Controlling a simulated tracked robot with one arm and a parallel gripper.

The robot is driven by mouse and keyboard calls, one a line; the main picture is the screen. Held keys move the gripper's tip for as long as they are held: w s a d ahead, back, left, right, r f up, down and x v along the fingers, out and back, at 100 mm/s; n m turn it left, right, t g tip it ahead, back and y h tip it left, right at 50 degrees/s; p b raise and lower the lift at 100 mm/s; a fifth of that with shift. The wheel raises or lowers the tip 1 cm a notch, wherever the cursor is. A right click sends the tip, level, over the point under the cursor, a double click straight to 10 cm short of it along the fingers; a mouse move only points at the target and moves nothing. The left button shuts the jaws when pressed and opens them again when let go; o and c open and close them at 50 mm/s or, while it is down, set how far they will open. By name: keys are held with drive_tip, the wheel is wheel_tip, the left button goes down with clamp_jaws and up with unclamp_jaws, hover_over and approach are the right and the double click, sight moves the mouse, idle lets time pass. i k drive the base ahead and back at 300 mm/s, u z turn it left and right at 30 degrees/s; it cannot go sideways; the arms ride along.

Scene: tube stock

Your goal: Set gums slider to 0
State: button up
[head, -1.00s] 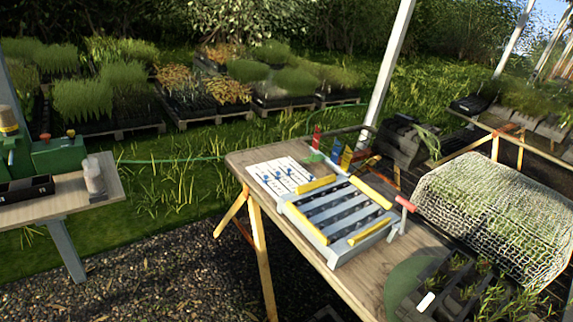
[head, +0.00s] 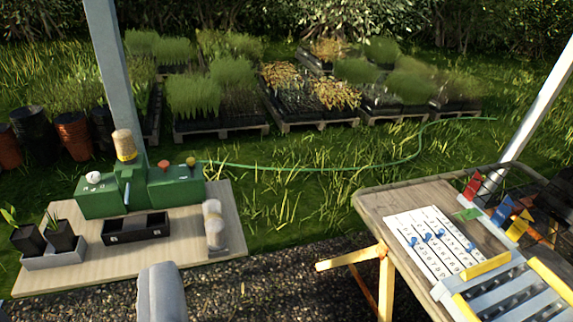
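A white slider panel (head: 432,250) lies on the wooden bench at the right in the head view. It has several dark slots with blue knobs. Three knobs (head: 427,238) sit close together near the middle, and another blue knob (head: 471,248) sits farther right. The labels are too small to read, so I cannot tell which slider is gums or what its value is. My gripper's fingers are not in view. A grey rounded shape (head: 162,292) rises from the bottom edge, well left of the panel; it may be part of my arm.
Right of the panel is a grey and yellow roller frame (head: 510,290), with red, blue and orange flags (head: 500,212) behind it. A left bench (head: 70,275) holds a green machine (head: 175,188), a black tray (head: 136,228) and pots. Gravel (head: 290,280) lies between the benches.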

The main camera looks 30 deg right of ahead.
sight(472, 246)
drive_tip(key=u, duration=0.05)
drive_tip(key=i, duration=1)
drive_tip(key=z, duration=1.65)
drive_tip(key=i, duration=1)
drive_tip(key=u, duration=0.1)
